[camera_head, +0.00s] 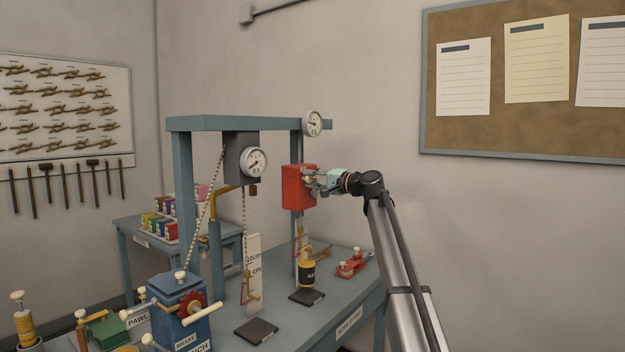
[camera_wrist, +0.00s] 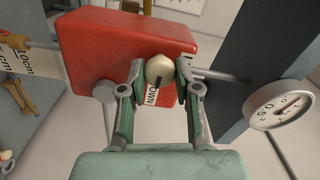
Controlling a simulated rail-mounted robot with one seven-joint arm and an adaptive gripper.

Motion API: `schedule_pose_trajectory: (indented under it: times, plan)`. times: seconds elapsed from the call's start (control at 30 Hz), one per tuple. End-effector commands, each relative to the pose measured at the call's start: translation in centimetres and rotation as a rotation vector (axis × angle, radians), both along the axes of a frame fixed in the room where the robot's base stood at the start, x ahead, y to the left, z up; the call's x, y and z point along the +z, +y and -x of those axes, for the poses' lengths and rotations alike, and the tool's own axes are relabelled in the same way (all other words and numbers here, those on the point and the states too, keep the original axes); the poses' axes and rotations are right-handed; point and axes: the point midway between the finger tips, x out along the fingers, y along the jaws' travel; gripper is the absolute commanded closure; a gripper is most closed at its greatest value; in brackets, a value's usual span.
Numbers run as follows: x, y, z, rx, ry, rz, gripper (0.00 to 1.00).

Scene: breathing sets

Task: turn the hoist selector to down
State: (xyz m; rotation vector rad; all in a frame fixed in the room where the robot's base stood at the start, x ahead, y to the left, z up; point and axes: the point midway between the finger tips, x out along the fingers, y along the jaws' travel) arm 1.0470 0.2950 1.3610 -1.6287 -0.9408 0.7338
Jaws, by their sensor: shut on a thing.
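The red hoist box (camera_head: 291,188) hangs beside the rear post of the blue-grey frame, and its red face (camera_wrist: 105,45) fills the upper middle of the wrist view. A cream selector knob (camera_wrist: 160,66) with a dark pointer mark sits on that face. A white label (camera_wrist: 152,97) reading "OWN", its first letter unclear, shows just below the knob, partly covered. My gripper (camera_wrist: 160,73) is shut on the knob, with one finger at each side. In the head view my gripper (camera_head: 314,180) reaches the box from the right, and the knob is too small to make out.
A round gauge (camera_wrist: 281,104) is close to the right in the wrist view. The frame (camera_head: 180,170) carries a dark hoist block (camera_head: 240,150) with a dial. Below, the bench (camera_head: 335,310) holds a yellow-black weight (camera_head: 307,273) and a red clamp-like piece (camera_head: 352,264).

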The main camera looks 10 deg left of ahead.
Motion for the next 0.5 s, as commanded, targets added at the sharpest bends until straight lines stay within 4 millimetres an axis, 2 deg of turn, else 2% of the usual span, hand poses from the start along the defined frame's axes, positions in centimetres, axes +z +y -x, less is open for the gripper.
schedule_pose_trajectory:
  times: [0.3, 0.33, 0.37, 0.4, 0.5]
  plan:
    - [0.18, 0.04, -0.11, -0.001, 0.001, -0.004, 1.0]
    - [0.18, 0.04, -0.1, -0.001, 0.0, -0.004, 0.61]
    - [0.18, 0.04, -0.09, -0.001, 0.0, -0.004, 0.51]
    - [0.16, 0.04, -0.09, -0.001, 0.0, -0.004, 0.43]
    - [0.12, 0.03, -0.07, 0.0, 0.0, -0.002, 0.43]
